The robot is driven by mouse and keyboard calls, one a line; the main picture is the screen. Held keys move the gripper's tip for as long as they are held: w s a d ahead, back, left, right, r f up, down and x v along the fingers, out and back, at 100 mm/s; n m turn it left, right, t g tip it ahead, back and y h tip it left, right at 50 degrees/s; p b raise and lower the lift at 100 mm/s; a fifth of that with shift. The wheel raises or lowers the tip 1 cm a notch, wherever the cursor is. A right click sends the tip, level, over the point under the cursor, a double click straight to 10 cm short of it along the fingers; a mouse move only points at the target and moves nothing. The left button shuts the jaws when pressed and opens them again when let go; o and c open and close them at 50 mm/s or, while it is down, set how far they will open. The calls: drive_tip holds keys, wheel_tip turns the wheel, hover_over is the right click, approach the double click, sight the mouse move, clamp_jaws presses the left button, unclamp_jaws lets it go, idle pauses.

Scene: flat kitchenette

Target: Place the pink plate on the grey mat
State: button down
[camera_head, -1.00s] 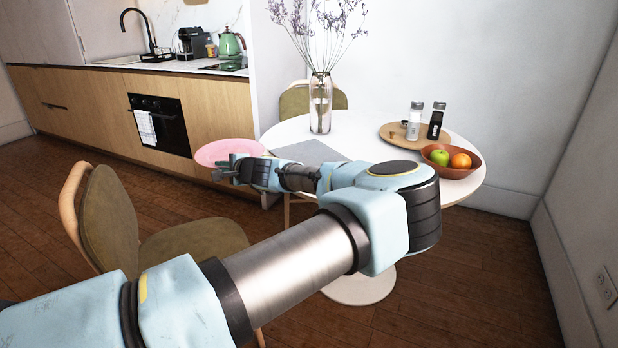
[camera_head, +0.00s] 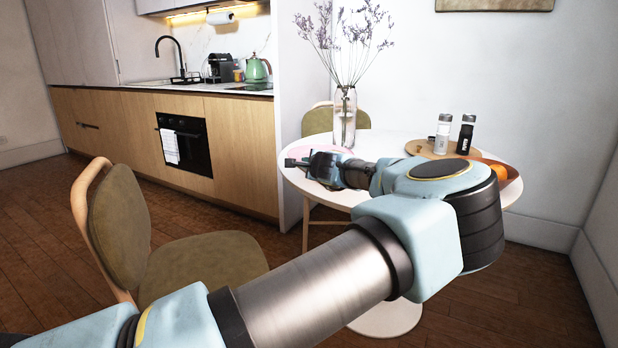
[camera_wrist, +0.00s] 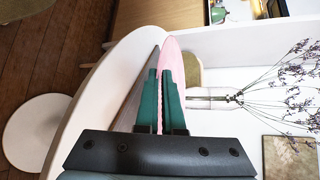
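The pink plate (camera_wrist: 171,58) shows nearly edge-on in the wrist view. Its rim lies between the two fingers of my gripper (camera_wrist: 160,95), which is shut on it. In the head view only a thin pink part of the plate (camera_head: 343,150) shows behind my gripper (camera_head: 298,162), over the left part of the round table. The grey mat (camera_wrist: 139,82) shows as a narrow strip on the table beside the plate in the wrist view. In the head view my gripper and arm hide most or all of it. I cannot tell whether the plate touches the mat.
The white round table (camera_head: 397,140) holds a glass vase (camera_head: 344,118) with tall dry flowers behind the plate. A wooden board (camera_head: 432,151) with two shakers and a fruit bowl (camera_head: 511,172) stand at the right. A chair (camera_head: 118,225) is at the left.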

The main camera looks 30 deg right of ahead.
sight(306, 184)
drive_tip(key=shift+f, duration=2.1)
drive_tip(key=c, duration=1.3)
unclamp_jaws()
drive_tip(key=shift+f, duration=0.1)
